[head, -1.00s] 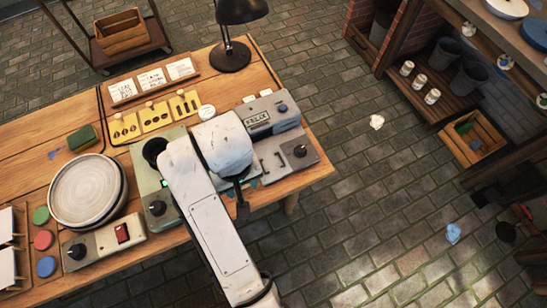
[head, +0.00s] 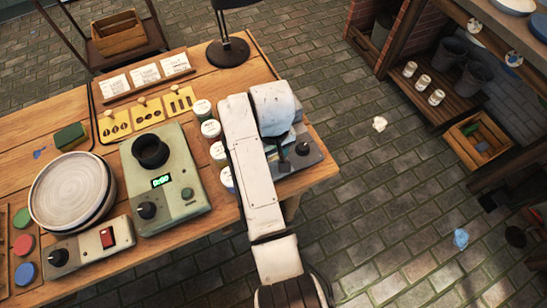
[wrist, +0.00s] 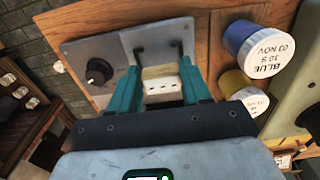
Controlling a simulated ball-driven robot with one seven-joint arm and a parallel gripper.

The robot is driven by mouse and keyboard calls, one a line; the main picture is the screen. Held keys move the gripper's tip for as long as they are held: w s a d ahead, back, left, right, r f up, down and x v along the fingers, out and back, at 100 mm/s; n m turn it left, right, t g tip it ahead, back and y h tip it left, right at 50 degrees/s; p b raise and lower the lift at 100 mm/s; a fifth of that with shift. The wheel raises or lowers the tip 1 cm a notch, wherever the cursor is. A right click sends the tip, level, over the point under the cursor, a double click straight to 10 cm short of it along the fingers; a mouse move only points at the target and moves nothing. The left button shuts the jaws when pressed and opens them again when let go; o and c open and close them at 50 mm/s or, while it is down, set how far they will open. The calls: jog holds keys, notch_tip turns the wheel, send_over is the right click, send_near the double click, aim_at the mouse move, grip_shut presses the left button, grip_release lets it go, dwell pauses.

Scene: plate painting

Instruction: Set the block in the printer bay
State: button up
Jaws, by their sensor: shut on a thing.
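My gripper (wrist: 160,74) shows teal fingers in the wrist view, shut on a small pale block (wrist: 162,88) with a row of dark marks. The block is over the grey printer (wrist: 118,52), close to two black brackets on its plate; I cannot tell whether it touches the plate. The printer plate has a black knob (wrist: 98,70) to the left. In the head view, the printer (head: 316,158) shows at the right table corner, mostly behind my arm. The block and fingertips are hidden there.
Several lidded paint jars (head: 211,128) stand just left of my arm; a blue jar (wrist: 243,38) is near the right finger in the wrist view. A green machine (head: 165,185), a round plate (head: 70,190) and yellow stencil cards (head: 148,112) are further left. The table's right edge is close.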

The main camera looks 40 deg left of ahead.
jog(key=shift+w+f, duration=0.1)
jog(key=shift+f, duration=1.55)
jog(key=shift+f, duration=0.2)
jog(key=o, duration=1.1)
jog(key=shift+r, duration=0.1)
